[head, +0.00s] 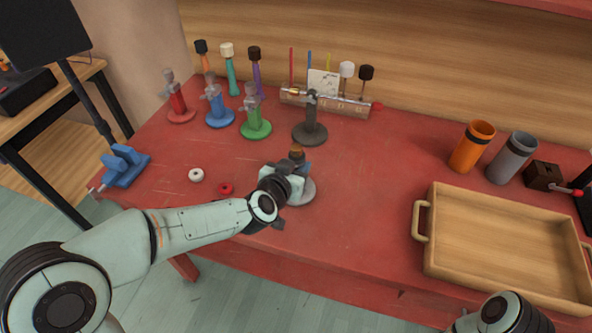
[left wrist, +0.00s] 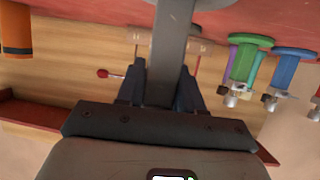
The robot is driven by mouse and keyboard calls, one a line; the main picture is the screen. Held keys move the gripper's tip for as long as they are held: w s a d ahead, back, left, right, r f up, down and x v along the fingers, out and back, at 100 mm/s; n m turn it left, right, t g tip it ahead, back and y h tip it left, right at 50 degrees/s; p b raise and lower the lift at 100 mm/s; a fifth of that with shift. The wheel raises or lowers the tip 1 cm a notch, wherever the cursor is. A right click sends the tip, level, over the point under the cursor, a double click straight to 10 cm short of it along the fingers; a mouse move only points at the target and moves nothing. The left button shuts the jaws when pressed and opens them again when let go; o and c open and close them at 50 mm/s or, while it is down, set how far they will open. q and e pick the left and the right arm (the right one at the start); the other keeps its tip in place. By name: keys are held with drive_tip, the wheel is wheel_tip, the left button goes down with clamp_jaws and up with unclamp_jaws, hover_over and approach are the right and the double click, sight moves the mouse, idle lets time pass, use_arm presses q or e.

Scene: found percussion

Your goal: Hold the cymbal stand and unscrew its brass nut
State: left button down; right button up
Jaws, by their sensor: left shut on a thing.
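The cymbal stand has a round light grey base (head: 306,192) and stands near the middle of the front part of the red table. A brown-gold piece, apparently the brass nut (head: 297,151), shows at its top, above my gripper. My left gripper (head: 291,178) is shut around the stand's post, over the base. In the left wrist view the grey post (left wrist: 171,50) runs between the two dark fingers (left wrist: 160,90); the nut is not visible there. My right arm shows only as a rounded link at the bottom right of the head view; its gripper is out of view.
Red (head: 178,104), blue (head: 219,112), green (head: 255,122) and dark (head: 310,125) stands are behind. A wooden tray (head: 500,244) and two cups, orange (head: 471,148) and grey (head: 511,158), stand right.

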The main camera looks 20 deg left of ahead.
sight(296, 148)
use_arm(q)
wheel_tip(296, 148, up, 10)
drive_tip(key=p, duration=0.6)
wheel_tip(296, 148, up, 10)
drive_tip(key=p, duration=0.7)
drive_tip(key=shift+f, duration=0.15)
use_arm(e)
wheel_tip(296, 148, up, 13)
drive_tip(key=w, duration=0.1)
drive_tip(key=shift+g, duration=0.3)
